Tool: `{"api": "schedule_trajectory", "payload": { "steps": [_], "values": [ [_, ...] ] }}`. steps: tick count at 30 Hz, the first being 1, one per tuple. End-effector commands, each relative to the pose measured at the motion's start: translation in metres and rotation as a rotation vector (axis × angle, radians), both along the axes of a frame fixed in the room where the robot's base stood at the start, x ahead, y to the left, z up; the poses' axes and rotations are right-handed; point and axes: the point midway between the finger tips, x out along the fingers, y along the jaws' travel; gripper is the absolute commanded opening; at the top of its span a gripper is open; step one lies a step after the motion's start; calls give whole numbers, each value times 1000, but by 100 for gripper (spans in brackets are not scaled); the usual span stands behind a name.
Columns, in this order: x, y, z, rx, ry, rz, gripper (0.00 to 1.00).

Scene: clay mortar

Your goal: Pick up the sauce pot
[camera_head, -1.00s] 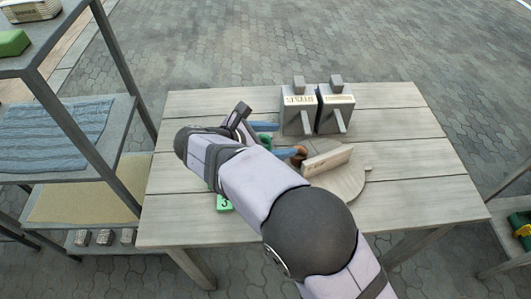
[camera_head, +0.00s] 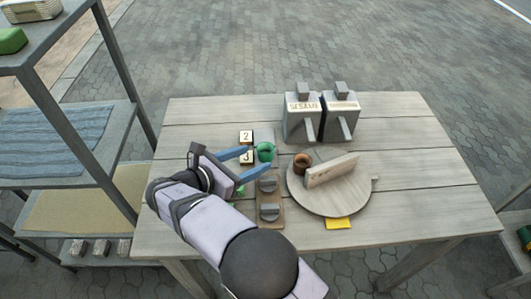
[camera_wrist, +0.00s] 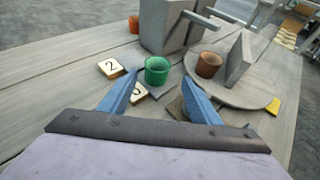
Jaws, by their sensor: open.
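A small brown pot (camera_head: 302,163) stands on a round board and shows to the right in the wrist view (camera_wrist: 209,64). I cannot tell from looks which pot is the sauce pot. My gripper (camera_head: 261,158) is open and empty. Its two blue fingers point toward the green pot, roughly one to each side in the wrist view (camera_wrist: 160,78). I cannot tell if they touch it.
Number cards 2 (camera_head: 246,137) and 3 (camera_head: 247,157) lie left of the green pot. Two grey dispensers (camera_head: 301,120) stand behind. The round board (camera_head: 330,204) bears an upright slab (camera_head: 331,170). A strip with dark knobs (camera_head: 269,214) lies in front. The table's right is clear.

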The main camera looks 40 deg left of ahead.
Motion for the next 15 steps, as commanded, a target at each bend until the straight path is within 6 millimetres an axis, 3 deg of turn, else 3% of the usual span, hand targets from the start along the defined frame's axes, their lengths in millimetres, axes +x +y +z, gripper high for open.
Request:
{"api": "schedule_trajectory", "payload": {
  "steps": [15],
  "values": [
    [47, 4, -19, -1, 1, -3, 57]
  ]
}}
